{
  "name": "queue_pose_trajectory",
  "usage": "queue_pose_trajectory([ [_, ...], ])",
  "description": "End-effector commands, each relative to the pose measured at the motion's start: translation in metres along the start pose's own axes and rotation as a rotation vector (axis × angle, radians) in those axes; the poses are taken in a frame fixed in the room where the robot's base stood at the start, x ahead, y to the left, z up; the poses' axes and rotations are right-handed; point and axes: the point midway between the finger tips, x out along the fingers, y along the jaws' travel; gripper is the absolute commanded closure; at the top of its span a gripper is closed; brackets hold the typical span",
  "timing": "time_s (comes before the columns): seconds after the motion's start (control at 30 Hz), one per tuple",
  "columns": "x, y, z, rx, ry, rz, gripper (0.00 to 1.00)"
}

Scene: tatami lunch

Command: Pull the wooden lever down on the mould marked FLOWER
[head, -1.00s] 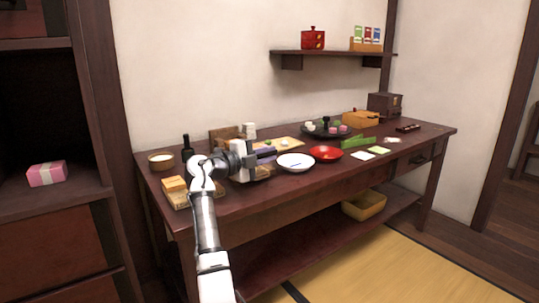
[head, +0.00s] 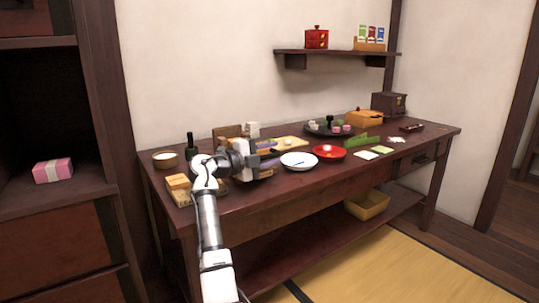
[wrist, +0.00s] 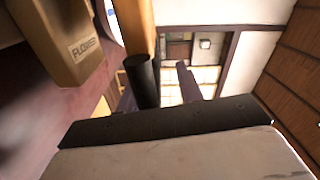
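The mould marked FLOWER (wrist: 62,42) is a tan wooden block at the upper left of the wrist view, with its label facing me. A light wooden bar (wrist: 133,22), which looks like its lever, comes down from the top edge beside it. My gripper (wrist: 166,82) has its two dark fingers apart with nothing seen between them. The left finger is right by the bar's lower end; I cannot tell whether they touch.
On the dark table (head: 330,176) a white plate (head: 299,161) and a red plate (head: 329,152) lie right of my gripper. A dark bottle (head: 191,148) and a bowl (head: 165,159) stand to its left. A wall shelf (head: 340,52) hangs above.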

Motion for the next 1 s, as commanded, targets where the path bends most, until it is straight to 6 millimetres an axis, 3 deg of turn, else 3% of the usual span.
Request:
queue_pose_trajectory([
  [0.17,-0.016,-0.001,0.001,0.0,-0.002,-0.002,0.64],
  [0.63,-0.115,-0.001,0.001,0.0,-0.004,-0.001,0.64],
  [0.8,-0.134,0.0,0.001,0.0,-0.002,-0.002,0.64],
  [1.0,-0.139,0.0,0.0,-0.001,0.0,0.0,0.64],
])
